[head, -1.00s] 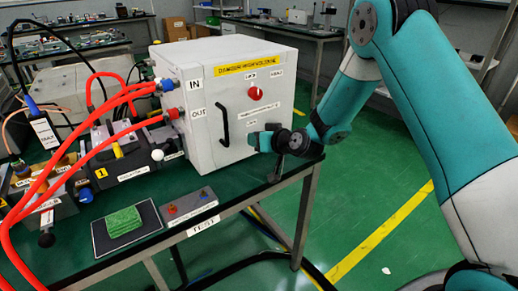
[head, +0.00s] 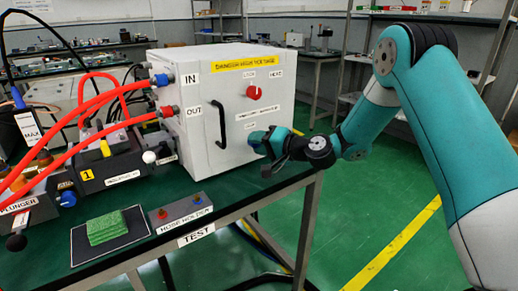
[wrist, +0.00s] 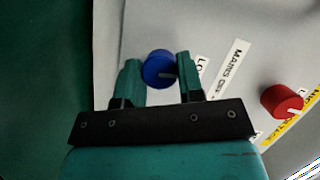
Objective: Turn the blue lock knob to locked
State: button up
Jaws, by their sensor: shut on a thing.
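The blue lock knob (wrist: 159,68) shows in the wrist view, on the pale front of the white cabinet (head: 213,140). In the head view my gripper (head: 264,143) is at the lower right of the cabinet front and hides the knob. Labels beside the knob are partly covered by a finger, so I cannot read which setting it points to.
A red knob (head: 254,92) sits higher on the cabinet front, also in the wrist view (wrist: 282,101). A black door handle (head: 219,124) is left of my gripper. Red hoses (head: 80,128) run into the cabinet's left side. Green floor is open at right.

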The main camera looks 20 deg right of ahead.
jog(key=shift+m+y+b, duration=0.3)
jog(key=shift+m, duration=0.4)
jog(key=o, duration=0.9)
jog(key=shift+d, duration=0.1)
jog(key=v, duration=0.5)
jog(key=b+v, duration=0.1)
jog(key=v, duration=0.5)
jog(key=b+v, duration=0.1)
jog(key=v, duration=0.5)
jog(key=shift+s+f, duration=0.2)
jog(key=shift+f, duration=0.05)
